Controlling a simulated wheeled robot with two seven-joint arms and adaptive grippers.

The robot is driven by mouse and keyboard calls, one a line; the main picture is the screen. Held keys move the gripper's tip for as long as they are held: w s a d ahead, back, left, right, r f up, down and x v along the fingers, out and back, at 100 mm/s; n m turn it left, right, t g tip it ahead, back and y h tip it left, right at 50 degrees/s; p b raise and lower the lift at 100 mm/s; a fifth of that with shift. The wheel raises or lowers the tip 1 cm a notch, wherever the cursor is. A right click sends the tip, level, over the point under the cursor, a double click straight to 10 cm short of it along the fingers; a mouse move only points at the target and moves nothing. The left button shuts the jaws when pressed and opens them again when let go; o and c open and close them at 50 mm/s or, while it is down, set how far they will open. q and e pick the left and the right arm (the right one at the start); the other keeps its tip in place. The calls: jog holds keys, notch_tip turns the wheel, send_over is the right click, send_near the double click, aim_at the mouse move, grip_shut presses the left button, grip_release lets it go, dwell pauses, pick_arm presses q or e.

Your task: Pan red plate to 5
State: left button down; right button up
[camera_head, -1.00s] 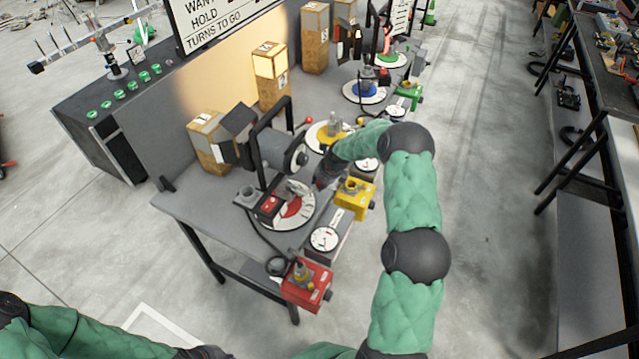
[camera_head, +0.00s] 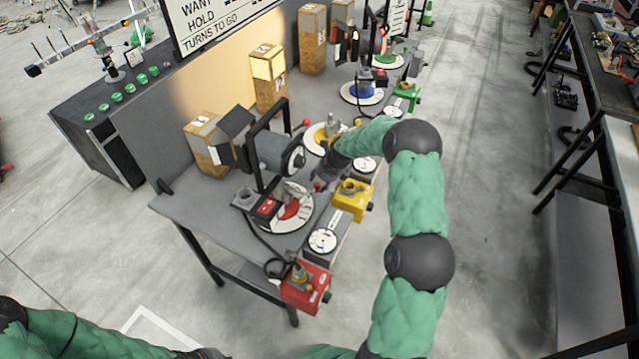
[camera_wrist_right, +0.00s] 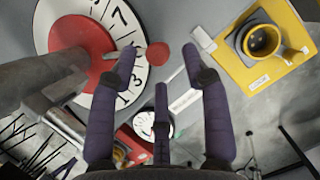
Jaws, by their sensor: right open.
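The red plate sits inside a white numbered dial (camera_head: 308,215) on the near part of the bench; its red face (camera_head: 291,208) shows beneath a lamp. In the right wrist view the red plate (camera_wrist_right: 75,48) lies at upper left, with 5, 7, 3 and 1 readable on the white ring (camera_wrist_right: 125,25). A short rod with a red knob (camera_wrist_right: 157,54) sticks out from the plate. My right gripper (camera_wrist_right: 163,62) is open, fingers spread either side of the knob, in line with it; contact is not clear. In the head view my right gripper (camera_head: 322,180) is just beyond the dial. My left gripper is not clearly visible.
A yellow box (camera_head: 352,200) with a cup stands right of my right gripper, and a red box (camera_head: 306,287) at the bench's near end. A dark lamp (camera_head: 272,155) stands over the dial. Yellow and blue dials (camera_head: 362,92) lie farther back.

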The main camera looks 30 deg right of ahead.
jog(key=v, duration=0.9)
jog(key=shift+r, duration=0.1)
